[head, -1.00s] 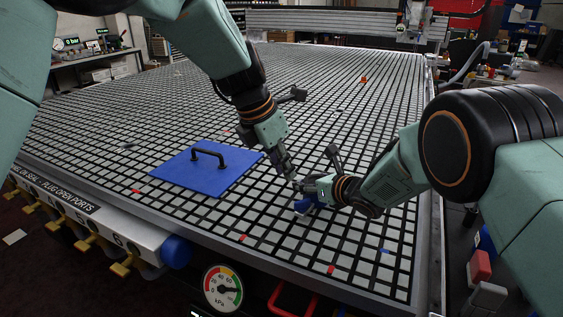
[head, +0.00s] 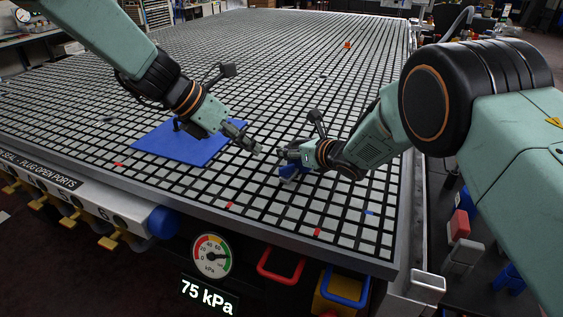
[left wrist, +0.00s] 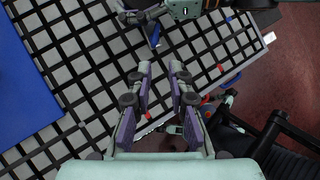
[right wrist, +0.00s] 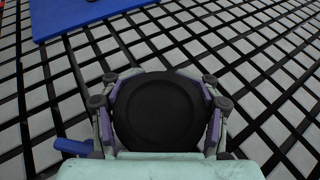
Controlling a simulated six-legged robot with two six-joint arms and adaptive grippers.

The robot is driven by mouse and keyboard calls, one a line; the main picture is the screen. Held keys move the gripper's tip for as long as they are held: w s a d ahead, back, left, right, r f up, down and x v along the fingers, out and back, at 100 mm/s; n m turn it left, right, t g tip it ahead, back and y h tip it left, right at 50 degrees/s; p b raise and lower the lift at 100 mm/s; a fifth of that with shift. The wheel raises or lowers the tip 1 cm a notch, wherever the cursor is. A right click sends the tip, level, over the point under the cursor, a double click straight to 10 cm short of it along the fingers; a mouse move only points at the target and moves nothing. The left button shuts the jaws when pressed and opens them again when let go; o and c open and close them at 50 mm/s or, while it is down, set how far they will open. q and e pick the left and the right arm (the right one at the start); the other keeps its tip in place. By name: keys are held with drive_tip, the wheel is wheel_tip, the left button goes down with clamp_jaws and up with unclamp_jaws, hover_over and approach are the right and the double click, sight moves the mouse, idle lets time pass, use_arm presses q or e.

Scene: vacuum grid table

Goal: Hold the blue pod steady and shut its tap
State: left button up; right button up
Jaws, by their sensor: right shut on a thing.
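The blue pod (head: 290,172) stands on the grid table near its front edge, mostly hidden behind my right gripper (head: 285,155) in the head view. In the right wrist view my right gripper (right wrist: 160,108) is shut around the pod's round black top (right wrist: 158,112). A blue lever-like part (right wrist: 76,147) sticks out at the lower left there; I take it for the tap, but cannot tell its setting. My left gripper (head: 256,148) is open and empty, to the left of the pod and apart from it. In the left wrist view its fingers (left wrist: 161,68) show a gap.
A blue plate (head: 165,148) with a black handle lies on the grid table (head: 300,70) under my left arm. Small red and blue pieces lie on the grid. A gauge (head: 212,257) hangs at the front edge above a display (head: 209,296) reading 75 kPa.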

sight(287, 166)
use_arm(q)
drive_tip(key=w+d+f+m, duration=0.1)
drive_tip(key=d+f, duration=0.1)
drive_tip(key=f, duration=0.1)
drive_tip(key=w+d+f+m, duration=0.1)
drive_tip(key=w+d+f, duration=0.1)
drive_tip(key=d, duration=0.1)
drive_tip(key=w+d+f+t, duration=0.1)
drive_tip(key=d+f, duration=0.1)
drive_tip(key=f, duration=0.1)
drive_tip(key=shift+w+d+f+m, duration=0.15)
drive_tip(key=shift+w+f+m, duration=0.2)
drive_tip(key=shift+w+m, duration=0.05)
drive_tip(key=shift+c, duration=0.2)
clamp_jaws()
